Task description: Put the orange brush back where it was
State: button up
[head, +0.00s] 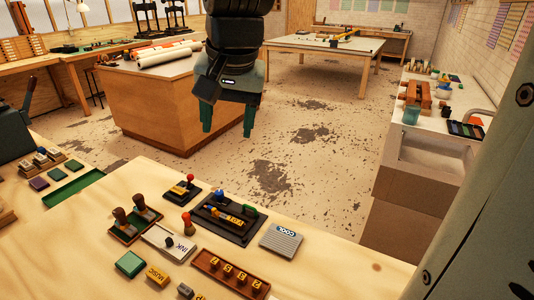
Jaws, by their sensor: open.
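My gripper (228,131) hangs above and behind the far edge of the wooden table (110,225), open, with its two green fingers apart and nothing between them. A small orange upright piece with a rounded top (187,221) stands on the table beside the white INK pad (167,241). It may be the orange brush, but its bristles cannot be made out. It is below and left of my gripper, well apart from it.
Near it are a dark tray with stamps (228,222), a two-handled stamp holder (135,222), a grey COOL block (281,241) and a brown tray of numbered blocks (231,273). Bare wood lies at the right. A wooden counter (155,105) and a sink unit (425,165) stand beyond.

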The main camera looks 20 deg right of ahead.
jog(key=s+d+n+t, duration=0.1)
jog(key=s+d, duration=0.1)
jog(key=s, duration=0.6)
jog(key=s+d+n+t+h, duration=0.1)
jog(key=s+d+n, duration=0.1)
jog(key=s, duration=0.7)
jog(key=shift+d+r+n, duration=0.2)
jog(key=shift+d+n, duration=0.1)
jog(key=shift+d, duration=0.1)
